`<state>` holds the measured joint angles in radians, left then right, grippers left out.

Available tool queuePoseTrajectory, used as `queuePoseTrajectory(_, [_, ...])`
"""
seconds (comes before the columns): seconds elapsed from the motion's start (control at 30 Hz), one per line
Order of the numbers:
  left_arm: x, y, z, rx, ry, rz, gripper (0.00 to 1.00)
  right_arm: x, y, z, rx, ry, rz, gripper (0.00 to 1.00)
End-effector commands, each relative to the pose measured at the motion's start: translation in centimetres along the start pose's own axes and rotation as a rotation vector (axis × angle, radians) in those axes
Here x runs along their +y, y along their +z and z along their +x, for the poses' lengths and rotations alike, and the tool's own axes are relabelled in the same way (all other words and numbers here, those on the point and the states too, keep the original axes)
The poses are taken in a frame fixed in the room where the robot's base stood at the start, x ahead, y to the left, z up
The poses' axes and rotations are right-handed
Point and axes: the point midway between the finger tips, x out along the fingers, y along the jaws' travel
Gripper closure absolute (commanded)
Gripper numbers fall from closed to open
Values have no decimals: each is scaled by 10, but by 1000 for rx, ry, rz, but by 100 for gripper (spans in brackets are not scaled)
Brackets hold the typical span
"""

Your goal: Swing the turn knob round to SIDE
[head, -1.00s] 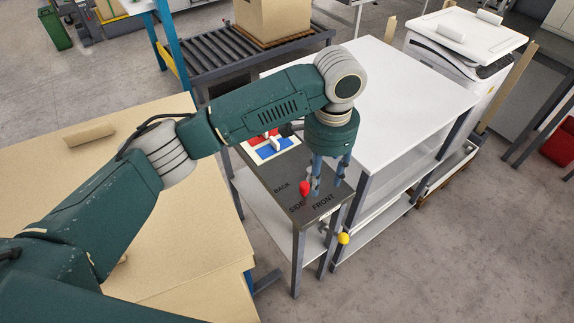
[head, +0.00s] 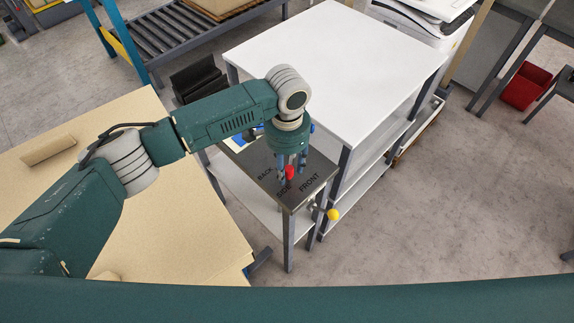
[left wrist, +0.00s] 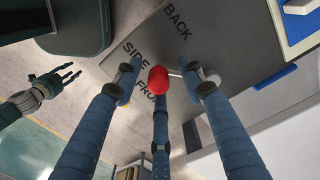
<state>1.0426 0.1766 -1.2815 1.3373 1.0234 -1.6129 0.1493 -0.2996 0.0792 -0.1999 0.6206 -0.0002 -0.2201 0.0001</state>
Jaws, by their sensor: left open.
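The turn knob has a red ball (head: 289,172) on a thin metal rod. It stands on a dark panel (head: 317,163) lettered BACK, SIDE and FRONT. In the left wrist view the red ball (left wrist: 158,80) appears over the panel between the words SIDE and FRONT. Its rod runs right to a grey hub, partly hidden by a finger. My left gripper (head: 290,166) points down over the knob. Its fingers (left wrist: 160,95) are spread around the ball, with gaps visible at the sides. My right gripper (left wrist: 55,82) shows at the left of that view, fingers apart and empty.
A yellow ball handle (head: 333,214) sticks out from the panel stand's front. A blue-and-white item (left wrist: 300,25) lies on the panel. A white table (head: 330,65) stands close behind, and a tan table (head: 200,230) is at left.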

Motion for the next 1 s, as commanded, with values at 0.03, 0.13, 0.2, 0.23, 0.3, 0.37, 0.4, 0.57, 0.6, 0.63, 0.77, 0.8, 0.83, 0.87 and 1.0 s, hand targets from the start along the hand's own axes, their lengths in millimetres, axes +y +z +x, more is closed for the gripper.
queuePoseTrajectory(0.03, [0, 0, 3, -1, 0, 0, 60, 0, 0, -1, 0, 0, 0, 60])
queuePoseTrajectory(0.13, [0, 0, 8, 0, 0, 0, 60, 0, 0, -2, 0, 0, 0, 60])
queuePoseTrajectory(0.2, [0, 0, 9, 0, 0, 0, 60, 0, 0, -2, -1, 0, 0, 60])
queuePoseTrajectory(0.23, [0, 0, 9, 0, -1, 0, 60, 0, 0, -1, -1, 0, 0, 60])
queuePoseTrajectory(0.3, [0, 0, 9, 0, -1, 0, 60, 0, 0, -1, -1, 0, 0, 60])
queuePoseTrajectory(0.37, [0, 0, 9, 0, -1, 0, 60, 0, 0, -1, -1, 0, 0, 60])
queuePoseTrajectory(0.4, [0, 0, 9, 0, -1, 0, 62, 0, 0, -1, -1, 0, 0, 60])
queuePoseTrajectory(0.57, [0, 0, 9, 0, -1, 0, 94, 0, 0, -1, -1, 0, 0, 60])
queuePoseTrajectory(0.6, [0, 0, 9, -1, -1, 0, 100, 0, 0, -1, -1, 0, 0, 60])
queuePoseTrajectory(0.63, [0, 0, 9, -1, -1, -1, 100, 0, 0, -1, -1, 0, 0, 60])
queuePoseTrajectory(0.77, [-1, 1, 9, -2, -1, -1, 100, 0, 0, -1, -1, 0, 0, 60])
queuePoseTrajectory(0.8, [-1, 1, 9, -2, -1, -1, 100, 0, 0, -1, -1, 0, 0, 60])
queuePoseTrajectory(0.83, [-1, 1, 9, -2, -2, -1, 74, 0, 0, -1, -1, 0, 0, 60])
queuePoseTrajectory(0.87, [-1, 1, 9, -3, -2, -1, 68, 0, 0, -1, -1, 0, 0, 60])
queuePoseTrajectory(1.0, [0, 1, 9, -2, -1, -1, 60, 0, 0, -1, -1, 0, 0, 60])
